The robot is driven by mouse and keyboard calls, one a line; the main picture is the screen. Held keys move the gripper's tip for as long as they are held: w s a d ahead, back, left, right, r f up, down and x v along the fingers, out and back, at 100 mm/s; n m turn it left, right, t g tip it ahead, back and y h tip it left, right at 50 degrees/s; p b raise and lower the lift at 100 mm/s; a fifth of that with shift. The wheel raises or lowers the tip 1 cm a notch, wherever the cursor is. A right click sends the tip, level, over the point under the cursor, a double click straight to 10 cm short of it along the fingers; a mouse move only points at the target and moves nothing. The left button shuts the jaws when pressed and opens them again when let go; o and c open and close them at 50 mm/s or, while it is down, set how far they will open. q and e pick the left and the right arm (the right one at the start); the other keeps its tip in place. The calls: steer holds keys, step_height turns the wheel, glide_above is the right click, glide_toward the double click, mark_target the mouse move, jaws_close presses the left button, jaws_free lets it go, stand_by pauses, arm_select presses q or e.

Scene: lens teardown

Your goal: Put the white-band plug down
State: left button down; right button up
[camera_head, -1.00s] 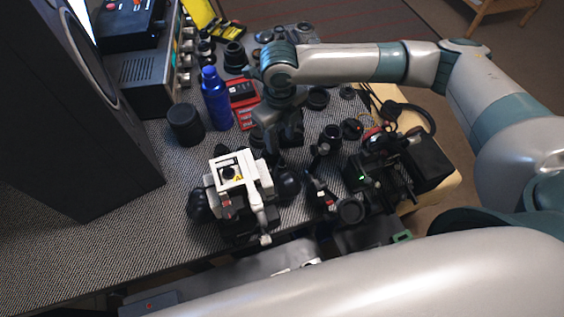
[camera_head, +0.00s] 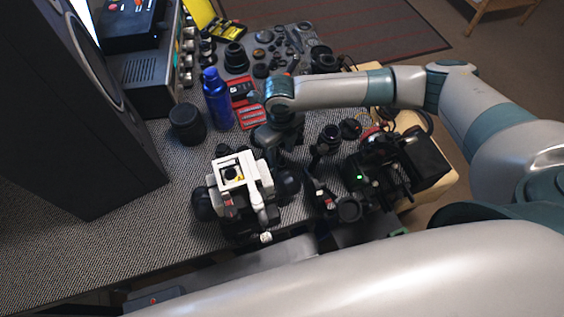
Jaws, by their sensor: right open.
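My right arm reaches in from the right, and its dark right gripper (camera_head: 272,150) points down just behind the white-topped fixture (camera_head: 254,172). The gripper is open, but its fingertips are dark and partly lost among dark parts. I cannot make out the white-band plug; it is too small or hidden near the gripper and fixture. The fixture has a white frame with a yellow mark and black round knobs at both sides. My left gripper is not in view.
A blue bottle (camera_head: 217,103), a black cylinder (camera_head: 187,124) and a red case (camera_head: 250,117) stand left of the gripper. Small lens parts lie at the back. A black machine (camera_head: 420,160) is at right. A large dark cabinet (camera_head: 75,120) fills the left. The front-left mat is clear.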

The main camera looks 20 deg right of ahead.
mark_target(281, 161)
steer(key=shift+f+p, duration=0.75)
steer(key=shift+f, duration=1.3)
jaws_close()
